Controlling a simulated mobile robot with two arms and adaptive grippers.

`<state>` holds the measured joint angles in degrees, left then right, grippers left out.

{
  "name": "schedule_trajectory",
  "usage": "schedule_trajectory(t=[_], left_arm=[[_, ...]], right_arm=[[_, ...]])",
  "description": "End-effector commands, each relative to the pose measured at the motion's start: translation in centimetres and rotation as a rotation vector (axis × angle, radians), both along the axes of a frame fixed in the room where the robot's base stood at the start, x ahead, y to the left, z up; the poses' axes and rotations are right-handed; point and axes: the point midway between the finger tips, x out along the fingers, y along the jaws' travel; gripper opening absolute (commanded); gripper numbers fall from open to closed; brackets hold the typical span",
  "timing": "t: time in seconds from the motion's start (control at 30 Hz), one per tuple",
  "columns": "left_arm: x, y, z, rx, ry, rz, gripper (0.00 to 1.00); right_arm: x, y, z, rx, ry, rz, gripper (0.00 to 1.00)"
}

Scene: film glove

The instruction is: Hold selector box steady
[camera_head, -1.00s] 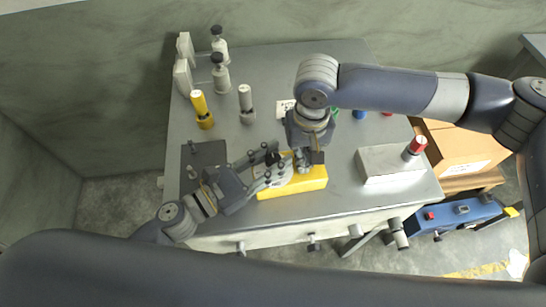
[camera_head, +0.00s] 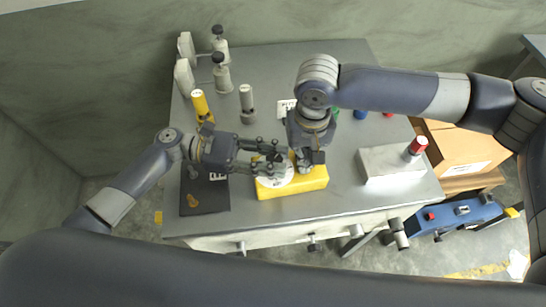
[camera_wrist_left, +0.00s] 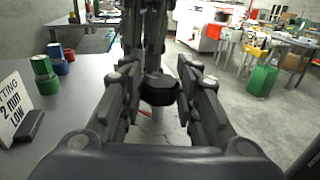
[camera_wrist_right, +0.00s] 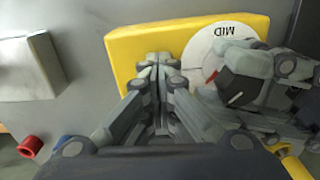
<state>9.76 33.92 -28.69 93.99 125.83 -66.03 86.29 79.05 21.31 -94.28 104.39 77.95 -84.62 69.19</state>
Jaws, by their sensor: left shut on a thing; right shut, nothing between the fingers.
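The selector box is a yellow block (camera_head: 314,183) near the table's front edge. Its white dial (camera_head: 268,185), marked MID in the right wrist view (camera_wrist_right: 238,31), carries a black knob with a red line (camera_wrist_right: 236,88). My left gripper (camera_head: 280,155) reaches in from the left and is shut on the knob (camera_wrist_left: 158,90), with a finger on each side. My right gripper (camera_head: 304,166) points down over the box beside the dial. Its fingers are together and empty in the right wrist view (camera_wrist_right: 158,64); I cannot tell whether the tips touch the box.
A dark plate (camera_head: 206,195) lies left of the box. Yellow (camera_head: 201,104) and grey (camera_head: 247,104) posts and a small sign (camera_head: 286,107) stand behind. The front edge is close.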

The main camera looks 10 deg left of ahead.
Motion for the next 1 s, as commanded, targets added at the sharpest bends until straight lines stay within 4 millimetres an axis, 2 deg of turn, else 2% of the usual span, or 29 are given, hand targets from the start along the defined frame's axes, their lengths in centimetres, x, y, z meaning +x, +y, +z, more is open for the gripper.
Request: schedule_trajectory(t=[0.03, 0.5, 1.0], left_arm=[[0.16, -0.18, -0.05, -0.001, -0.001, -0.041, 0.06], [-0.08, -0.24, -0.15, -0.001, 0.003, -0.327, 0.06], [-0.25, -0.20, -0.20, 0.001, 0.003, -0.384, 0.06]], right_arm=[[-0.28, -0.11, -0.54, -0.004, 0.008, 0.001, 0.00], [-0.29, -0.07, -0.56, -0.003, 0.008, 0.002, 0.00], [-0.28, -0.03, -0.58, -0.002, 0.008, 0.001, 0.00]])
